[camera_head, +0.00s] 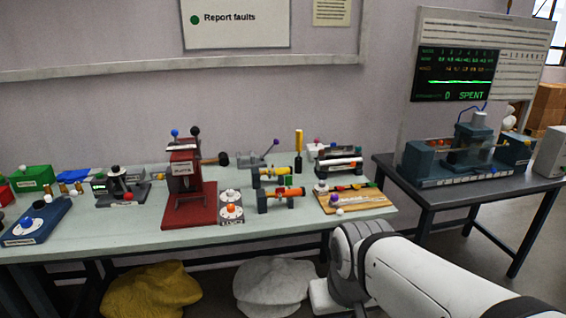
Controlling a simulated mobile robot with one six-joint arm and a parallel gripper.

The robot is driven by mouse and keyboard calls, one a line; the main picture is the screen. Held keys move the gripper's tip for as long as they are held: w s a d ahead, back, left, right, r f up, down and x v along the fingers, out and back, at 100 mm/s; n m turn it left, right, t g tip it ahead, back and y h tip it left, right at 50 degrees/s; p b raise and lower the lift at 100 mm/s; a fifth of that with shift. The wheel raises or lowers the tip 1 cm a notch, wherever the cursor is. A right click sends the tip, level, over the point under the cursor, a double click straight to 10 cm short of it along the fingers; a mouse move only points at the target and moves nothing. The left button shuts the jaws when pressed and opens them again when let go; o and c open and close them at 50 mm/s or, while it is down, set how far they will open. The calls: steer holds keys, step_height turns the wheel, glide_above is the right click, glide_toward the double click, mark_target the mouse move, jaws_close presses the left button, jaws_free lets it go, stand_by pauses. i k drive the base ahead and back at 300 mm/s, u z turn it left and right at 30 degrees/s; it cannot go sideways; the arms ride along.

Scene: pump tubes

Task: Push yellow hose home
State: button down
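Two small blue-grey holders with yellow parts stand near the middle of the bench. The rear holder has yellow ends (270,172). The front holder carries a yellow-orange tube-like piece (288,192) lying across it. I cannot tell which of these is the yellow hose, or how deep any piece sits. My white arm reaches in from the lower right and bends down in front of the bench's right front edge. My gripper itself does not show, and nothing of mine touches the holders.
A wooden board (372,201) with small tools lies to the right. A dark side table (440,196) carries a blue-grey machine (470,150) and screen. The bench's front strip is mostly clear.

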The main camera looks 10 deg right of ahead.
mark_target(289, 171)
steer(key=z, duration=0.45)
steer(key=i, duration=2.05)
steer(key=u, duration=0.5)
steer(key=k, duration=0.9)
steer(key=u, duration=0.15)
steer(key=i, duration=0.9)
steer(key=z, duration=0.05)
